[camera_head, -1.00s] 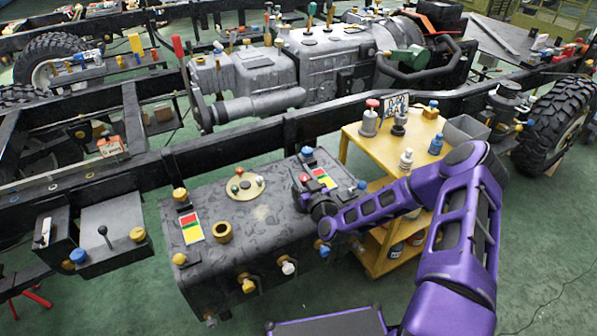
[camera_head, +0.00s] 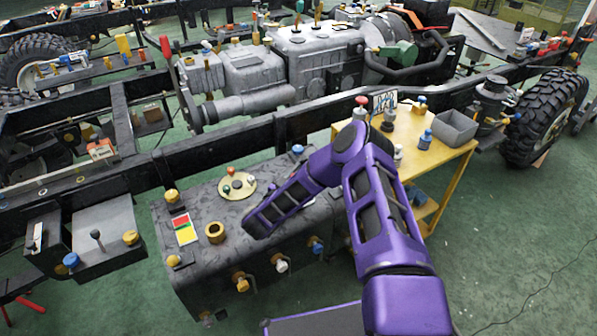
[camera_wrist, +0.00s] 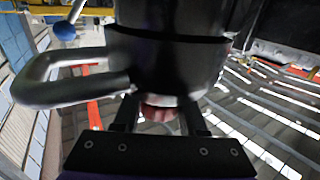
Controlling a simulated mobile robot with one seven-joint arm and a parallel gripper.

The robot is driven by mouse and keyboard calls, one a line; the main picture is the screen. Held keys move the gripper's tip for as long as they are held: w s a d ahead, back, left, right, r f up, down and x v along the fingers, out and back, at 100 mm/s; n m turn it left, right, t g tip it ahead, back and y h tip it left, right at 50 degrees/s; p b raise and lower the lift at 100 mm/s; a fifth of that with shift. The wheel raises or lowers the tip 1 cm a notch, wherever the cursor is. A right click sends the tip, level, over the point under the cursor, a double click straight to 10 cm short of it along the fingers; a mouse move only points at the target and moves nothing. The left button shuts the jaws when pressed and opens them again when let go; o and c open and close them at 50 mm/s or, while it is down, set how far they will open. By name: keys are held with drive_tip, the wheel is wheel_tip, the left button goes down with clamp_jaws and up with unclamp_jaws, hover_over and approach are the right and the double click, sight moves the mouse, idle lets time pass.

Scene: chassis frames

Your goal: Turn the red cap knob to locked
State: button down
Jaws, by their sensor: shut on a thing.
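In the wrist view, a red ribbed cap knob (camera_wrist: 160,113) sits between the two fingers of my gripper (camera_wrist: 160,122), which is shut on it. A dark cylinder (camera_wrist: 168,60) with a pale lower rim and a curved grey bar (camera_wrist: 50,90) is beside the knob and fills the middle. In the head view my purple arm reaches over the right part of the black tank (camera_head: 205,268). It hides my gripper and the knob there. A red, green and yellow label (camera_head: 184,229) shows on the tank's left part. I cannot read the knob's setting.
A brass ring fitting (camera_head: 214,232) and a round plate with small knobs (camera_head: 236,186) stand on the tank. The chassis rail (camera_head: 200,145) runs behind. Green floor is open at right.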

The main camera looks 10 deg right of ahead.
drive_tip(key=shift+s+d+m+g+h+b, duration=0.15)
drive_tip(key=shift+m+g+h+b, duration=0.1)
drive_tip(key=shift+m+g+h, duration=0.7)
drive_tip(key=shift+s+d+m+g+h+b, duration=0.2)
drive_tip(key=shift+m+g+h, duration=0.55)
drive_tip(key=shift+g, duration=0.4)
drive_tip(key=shift+c, duration=2.3)
unclamp_jaws()
drive_tip(key=p+v, duration=0.1)
drive_tip(key=v, duration=1.1)
drive_tip(key=shift+w, duration=0.2)
